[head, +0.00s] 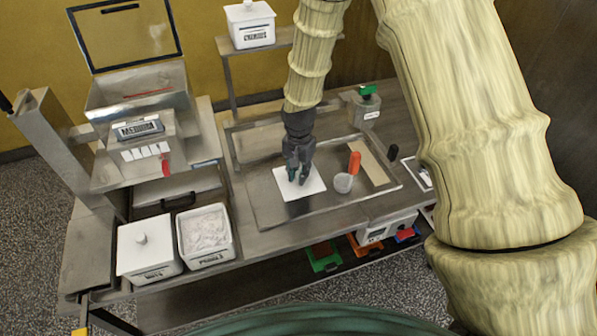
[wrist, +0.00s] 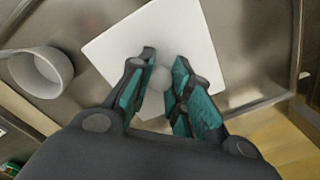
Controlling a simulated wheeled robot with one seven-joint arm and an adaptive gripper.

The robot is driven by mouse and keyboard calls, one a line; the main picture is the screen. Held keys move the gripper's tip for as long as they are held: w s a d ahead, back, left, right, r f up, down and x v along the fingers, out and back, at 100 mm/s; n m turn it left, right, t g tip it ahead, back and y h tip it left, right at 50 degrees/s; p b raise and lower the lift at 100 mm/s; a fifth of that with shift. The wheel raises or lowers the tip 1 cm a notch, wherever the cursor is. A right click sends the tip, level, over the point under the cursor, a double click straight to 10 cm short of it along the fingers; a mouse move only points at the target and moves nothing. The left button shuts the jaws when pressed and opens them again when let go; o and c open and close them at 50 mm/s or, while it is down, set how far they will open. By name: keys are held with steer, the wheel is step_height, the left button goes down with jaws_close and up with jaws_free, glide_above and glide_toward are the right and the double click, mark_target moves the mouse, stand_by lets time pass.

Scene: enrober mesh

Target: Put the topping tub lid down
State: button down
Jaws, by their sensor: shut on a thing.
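The topping tub lid (head: 290,190) is a white square plate with a round knob. It lies flat, at or just above the steel tray area on the bench; I cannot tell whether it touches. My gripper (head: 298,177) points down over its middle, shut on the knob. In the wrist view, the lid (wrist: 190,35) sits under my gripper (wrist: 159,78), with the pale knob between the two green-padded fingers. An open white tub (head: 206,262) with pale contents stands at the front left, without a lid.
A lidded white tub (head: 140,262) stands beside the open tub. A white cup or scoop with an orange handle (head: 354,163) is right of the lid. A green-topped container (head: 366,105) stands behind it. A machine with a raised glass cover (head: 125,35) is at left.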

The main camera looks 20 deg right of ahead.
mark_target(299, 173)
steer(key=c, duration=1.3)
jaws_free()
steer(key=shift+r+b, duration=1.9)
steer(key=shift+r, duration=4.2)
steer(key=shift+r, duration=0.1)
